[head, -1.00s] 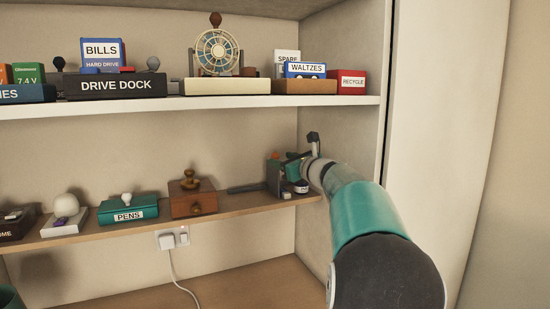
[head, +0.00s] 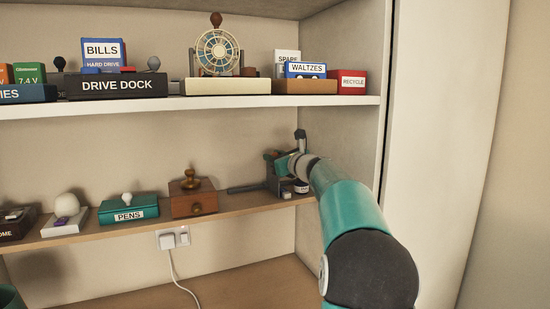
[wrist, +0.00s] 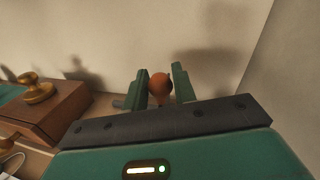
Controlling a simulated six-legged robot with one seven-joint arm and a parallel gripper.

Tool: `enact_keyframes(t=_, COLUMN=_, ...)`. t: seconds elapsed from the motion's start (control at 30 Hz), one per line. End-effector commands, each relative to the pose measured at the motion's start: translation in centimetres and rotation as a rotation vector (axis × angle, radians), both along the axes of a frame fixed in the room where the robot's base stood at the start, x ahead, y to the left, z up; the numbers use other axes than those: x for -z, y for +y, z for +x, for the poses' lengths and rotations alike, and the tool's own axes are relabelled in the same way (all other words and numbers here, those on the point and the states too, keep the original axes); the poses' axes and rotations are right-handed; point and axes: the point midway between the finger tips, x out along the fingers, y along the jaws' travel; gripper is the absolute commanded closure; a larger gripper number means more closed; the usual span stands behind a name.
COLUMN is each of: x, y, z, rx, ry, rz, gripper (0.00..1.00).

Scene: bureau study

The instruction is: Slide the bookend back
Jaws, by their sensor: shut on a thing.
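The bookend (head: 272,182) is a dark grey upright piece at the right end of the lower shelf, partly hidden by my gripper and arm. Its round orange-brown knob (wrist: 160,88) shows in the wrist view, between my two green fingers. My gripper (head: 274,157) is at the top of the bookend in the head view and is shut on the knob. A dark flat bar (head: 247,189) lies on the shelf just left of the bookend.
A wooden box with a brass knob (head: 193,199) stands left of the bar, and a teal PENS box (head: 128,208) is farther left. The upper shelf (head: 200,105) is overhead.

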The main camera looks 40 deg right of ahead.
Motion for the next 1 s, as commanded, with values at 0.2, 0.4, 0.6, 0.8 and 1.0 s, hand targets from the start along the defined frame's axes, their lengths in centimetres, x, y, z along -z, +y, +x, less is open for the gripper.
enact_keyframes(t=0.2, x=-0.1, y=2.3, z=0.7, rx=-0.004, ry=0.0, rz=0.0, gripper=1.0)
enact_keyframes(t=0.4, x=-0.1, y=7.7, z=2.3, rx=-0.006, ry=-0.001, rz=-0.001, gripper=1.0)
enact_keyframes(t=0.6, x=-0.1, y=11.0, z=3.2, rx=-0.002, ry=-0.001, rz=-0.001, gripper=1.0)
enact_keyframes(t=0.8, x=0.0, y=11.3, z=3.3, rx=0.001, ry=0.0, rz=0.0, gripper=1.0)
enact_keyframes(t=1.0, x=0.0, y=11.3, z=3.3, rx=0.001, ry=0.0, rz=0.0, gripper=0.65)
